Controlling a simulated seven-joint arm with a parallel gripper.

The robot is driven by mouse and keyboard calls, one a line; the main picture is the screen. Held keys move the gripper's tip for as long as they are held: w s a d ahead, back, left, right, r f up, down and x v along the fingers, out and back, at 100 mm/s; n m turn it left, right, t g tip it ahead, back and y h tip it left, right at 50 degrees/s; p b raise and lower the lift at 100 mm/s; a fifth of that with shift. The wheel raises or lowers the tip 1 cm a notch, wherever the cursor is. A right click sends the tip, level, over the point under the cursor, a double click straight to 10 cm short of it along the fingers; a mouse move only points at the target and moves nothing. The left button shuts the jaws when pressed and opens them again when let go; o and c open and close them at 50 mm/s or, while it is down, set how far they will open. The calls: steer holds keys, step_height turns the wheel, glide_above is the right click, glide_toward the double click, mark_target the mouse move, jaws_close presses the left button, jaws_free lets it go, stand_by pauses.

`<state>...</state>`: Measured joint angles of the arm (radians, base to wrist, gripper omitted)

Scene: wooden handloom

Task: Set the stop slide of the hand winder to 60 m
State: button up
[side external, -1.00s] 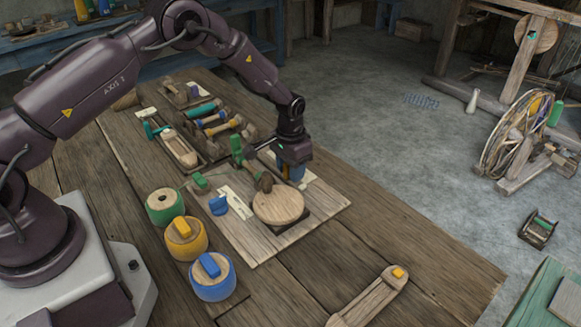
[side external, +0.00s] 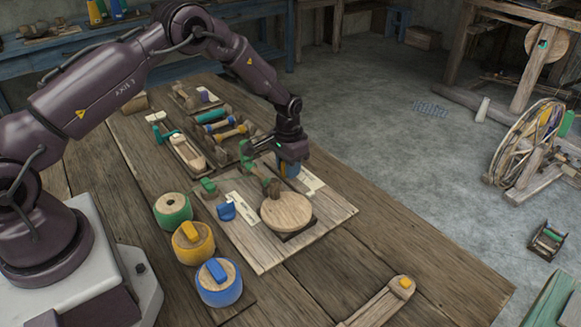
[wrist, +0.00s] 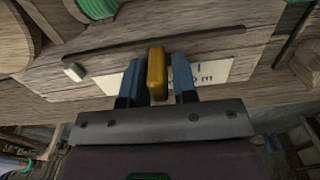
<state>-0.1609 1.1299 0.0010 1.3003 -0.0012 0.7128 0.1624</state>
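A pale scale strip (wrist: 217,70) lies along a dark slot (wrist: 225,40) in the wrist view. An upright yellow slide knob (wrist: 156,75) stands before the strip and covers part of its lettering; "1" and "0 m" show to its right. My gripper (wrist: 158,80), with blue fingers, straddles the knob. A narrow gap shows on each side. In the side view my gripper (side external: 290,170) is low at the board's far edge.
A blue knob (side external: 227,211) sits beside another pale strip (side external: 241,212) on the board. Green, yellow and blue spools (side external: 219,283) stand along its left. Shuttles and bobbins (side external: 230,132) lie behind.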

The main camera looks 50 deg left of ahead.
steer(key=shift+o, duration=0.9)
step_height(320, 180, up, 13)
steer(key=s+d+r+t, duration=0.2)
steer(key=s+d+r, duration=0.2)
steer(key=s+r, duration=0.6)
steer(key=s+d+r+t, duration=0.3)
steer(key=s+r, duration=0.7)
steer(key=s, duration=0.9)
steer(key=shift+s+d+r+t, duration=0.3)
steer(key=shift+s+d+r, duration=0.1)
steer(key=shift+d, duration=0.1)
